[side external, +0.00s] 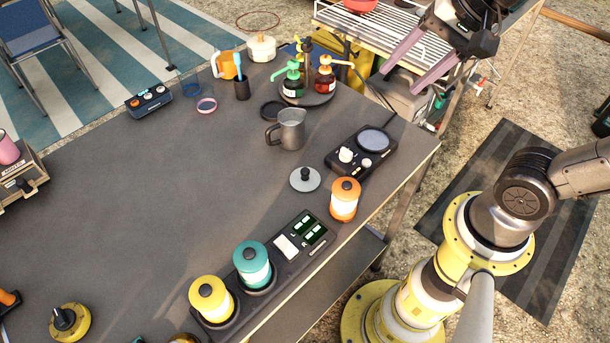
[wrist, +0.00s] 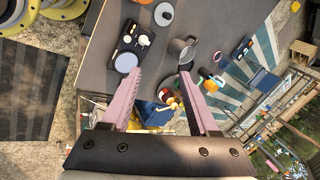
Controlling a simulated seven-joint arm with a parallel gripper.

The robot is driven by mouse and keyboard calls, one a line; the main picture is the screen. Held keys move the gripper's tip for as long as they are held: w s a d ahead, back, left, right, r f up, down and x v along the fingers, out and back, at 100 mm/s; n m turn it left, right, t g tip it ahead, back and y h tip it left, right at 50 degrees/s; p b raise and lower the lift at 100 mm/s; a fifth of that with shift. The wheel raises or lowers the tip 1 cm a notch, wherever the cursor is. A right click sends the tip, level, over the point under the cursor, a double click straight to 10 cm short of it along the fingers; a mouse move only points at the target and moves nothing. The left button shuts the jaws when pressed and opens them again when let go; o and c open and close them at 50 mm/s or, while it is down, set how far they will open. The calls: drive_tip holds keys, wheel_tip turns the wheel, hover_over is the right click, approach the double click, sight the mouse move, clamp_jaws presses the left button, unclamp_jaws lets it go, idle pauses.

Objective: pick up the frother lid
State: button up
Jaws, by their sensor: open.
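The frother lid (side external: 305,179) is a flat grey disc with a black knob, lying on the dark table (side external: 150,190). In the side view it sits between the metal pitcher (side external: 291,130) and an orange-topped canister (side external: 344,199). In the wrist view the lid (wrist: 164,14) is near the top edge. My gripper (side external: 400,80) is open and empty, high at the upper right in the side view, well apart from the lid. In the wrist view its two pink fingers (wrist: 166,72) are spread, with nothing between them in their grip.
A black unit with a round pad (side external: 362,150) stands right of the lid. Syrup pump bottles (side external: 308,80) stand on a round tray behind the pitcher. Teal (side external: 252,265) and yellow (side external: 211,299) canisters stand at the front. The table's middle left is clear.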

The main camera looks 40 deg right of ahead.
drive_tip(key=w+a+f+m+g+y, duration=0.1)
drive_tip(key=w+a+f+m+g, duration=0.3)
drive_tip(key=w+m, duration=0.4)
approach(306, 170)
drive_tip(key=f, duration=0.3)
drive_tip(key=shift+w+g, duration=0.35)
drive_tip(key=shift+g, duration=0.05)
drive_tip(key=shift+y, duration=0.3)
drive_tip(key=shift+x, duration=3.25)
drive_tip(key=shift+w+a+r, duration=0.1)
drive_tip(key=shift+a, duration=0.05)
drive_tip(key=shift+c, duration=0.3)
clamp_jaws()
